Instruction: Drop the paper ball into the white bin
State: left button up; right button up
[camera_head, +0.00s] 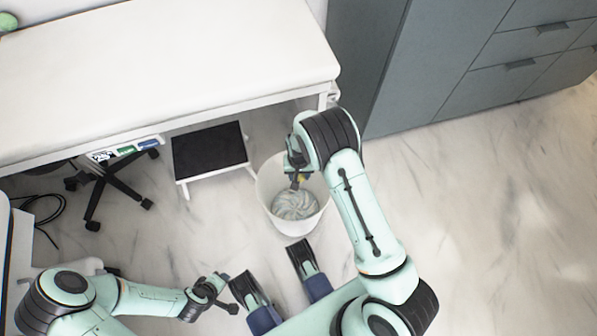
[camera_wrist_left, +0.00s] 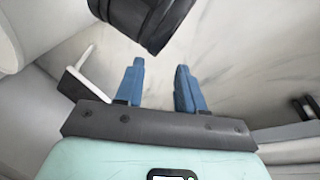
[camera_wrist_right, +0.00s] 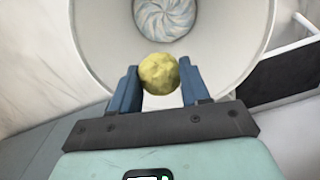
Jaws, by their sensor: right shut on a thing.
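The yellow paper ball (camera_wrist_right: 158,74) is held between the two blue fingers of my right gripper (camera_wrist_right: 157,82). In the head view only a small yellow patch of the ball (camera_head: 301,178) shows under the right gripper (camera_head: 296,180). The white bin (camera_head: 268,184) stands on the floor, and the right gripper with the ball is over its opening. In the right wrist view the bin (camera_wrist_right: 232,45) opens just beyond the ball, with a swirled pattern at its bottom.
A black-topped step stool (camera_head: 210,150) stands left of the bin. A white couch (camera_head: 160,60) spans the upper left, with a black wheeled base (camera_head: 110,182) below. Grey cabinets (camera_head: 440,60) stand behind at right. The marble floor (camera_head: 500,200) at right is clear.

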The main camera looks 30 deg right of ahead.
jog(key=o, duration=1.1)
jog(key=shift+c, duration=0.2)
jog(key=shift+r, duration=0.15)
pick_arm(q)
jog(key=s+d+r+g+h+p, duration=0.1)
jog(key=s+d+r+g+p, duration=0.1)
jog(key=s, duration=0.4)
notch_tip(320, 180, up, 2)
jog(key=shift+d+r+p, duration=0.25)
jog(key=shift+d+p, duration=0.2)
jog(key=shift+p, duration=0.45)
pick_arm(e)
notch_tip(320, 180, up, 13)
jog(key=shift+r, duration=0.1)
